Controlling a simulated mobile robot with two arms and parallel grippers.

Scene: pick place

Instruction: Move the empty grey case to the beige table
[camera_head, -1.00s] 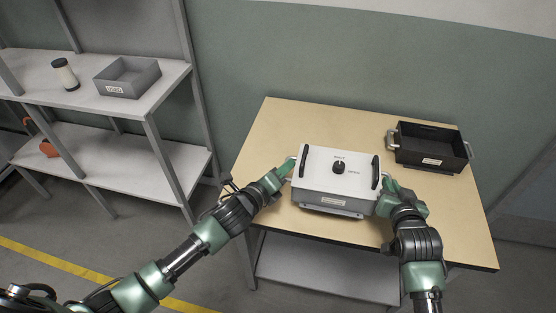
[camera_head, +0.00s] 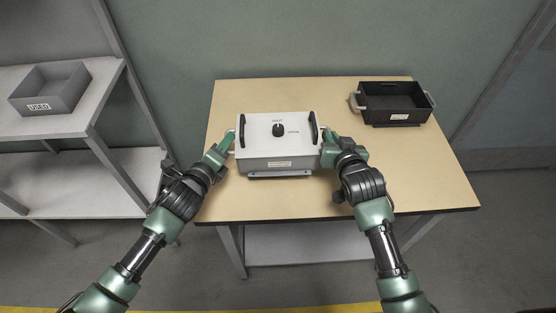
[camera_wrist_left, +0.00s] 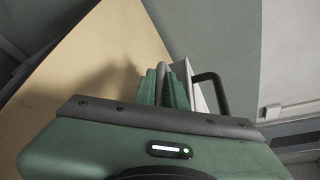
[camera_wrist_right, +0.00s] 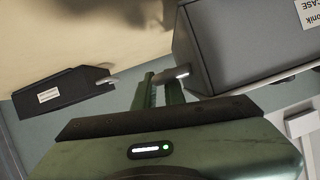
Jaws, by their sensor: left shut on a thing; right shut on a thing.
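The grey case (camera_head: 278,163) has a pale top with a dark knob, two black bars and a light label on its front. It is level at the left half of the beige table (camera_head: 300,205); I cannot tell whether it touches the tabletop. My left gripper (camera_head: 231,146) is shut on the handle at its left side, also seen in the left wrist view (camera_wrist_left: 165,85). My right gripper (camera_head: 327,143) is shut on the handle at its right side; the right wrist view shows the case (camera_wrist_right: 235,45) beside the fingers. The case's inside is hidden.
A black open case (camera_head: 397,117) with grey handles stands at the table's back right. A shelf unit (camera_head: 100,115) at the left carries a grey open bin (camera_head: 50,92). The table's front right is bare. A wall stands behind the table.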

